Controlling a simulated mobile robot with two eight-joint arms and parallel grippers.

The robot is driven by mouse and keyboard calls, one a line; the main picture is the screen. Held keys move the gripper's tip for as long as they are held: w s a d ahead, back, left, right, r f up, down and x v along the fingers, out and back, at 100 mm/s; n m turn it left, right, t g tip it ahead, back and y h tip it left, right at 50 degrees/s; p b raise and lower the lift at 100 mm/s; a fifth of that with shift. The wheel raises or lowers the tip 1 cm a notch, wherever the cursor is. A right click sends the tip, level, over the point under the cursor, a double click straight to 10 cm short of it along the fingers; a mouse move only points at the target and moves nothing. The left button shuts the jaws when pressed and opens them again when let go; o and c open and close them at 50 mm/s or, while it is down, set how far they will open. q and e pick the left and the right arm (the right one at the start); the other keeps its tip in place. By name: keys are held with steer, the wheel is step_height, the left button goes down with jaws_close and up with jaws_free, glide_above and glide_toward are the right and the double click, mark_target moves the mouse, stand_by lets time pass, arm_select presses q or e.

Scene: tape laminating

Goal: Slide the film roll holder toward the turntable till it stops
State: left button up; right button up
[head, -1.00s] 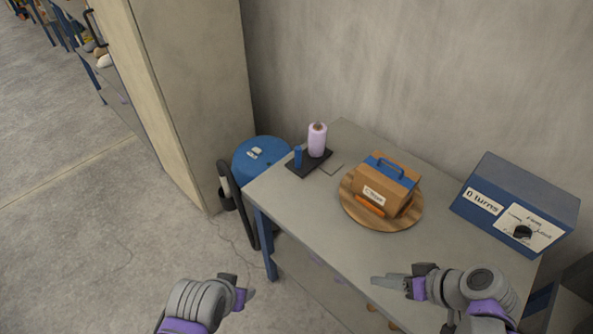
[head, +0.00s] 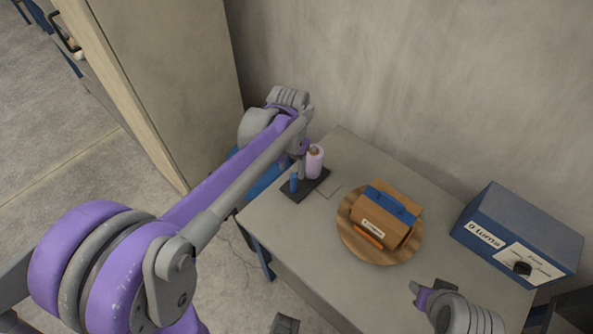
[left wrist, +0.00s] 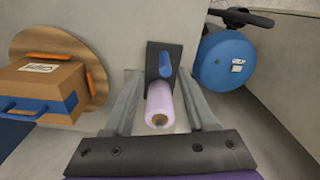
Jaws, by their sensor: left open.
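The film roll holder is a black base (head: 294,196) with a blue post (head: 294,182) and a lilac film roll (head: 315,160), near the table's far left corner. The turntable (head: 352,238) is a round wooden disc to its right, bearing a cardboard box (head: 385,217); a gap separates holder and turntable. My left gripper (left wrist: 161,78) is open, its fingers on either side of the holder in the left wrist view, with the roll (left wrist: 160,103) between them. I cannot tell whether they touch it. My right gripper (head: 416,290) is over the table's front edge, its jaws unclear.
A blue control box (head: 515,240) reading 0 turns stands at the table's right. A blue drum (left wrist: 224,62) is beside the table's left end. A wall runs behind. Bare tabletop (head: 285,235) lies in front of the holder.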

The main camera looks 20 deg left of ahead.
mark_target(293, 181)
arm_select(q)
steer(key=shift+w+a, duration=0.15)
steer(key=shift+w, duration=0.45)
steer(key=shift+w+a, duration=0.15)
steer(key=shift+w, duration=0.45)
steer(key=shift+f, duration=0.25)
step_height(293, 181, down, 10)
steer(key=shift+f, duration=0.1)
jaws_close()
stand_by(0.5)
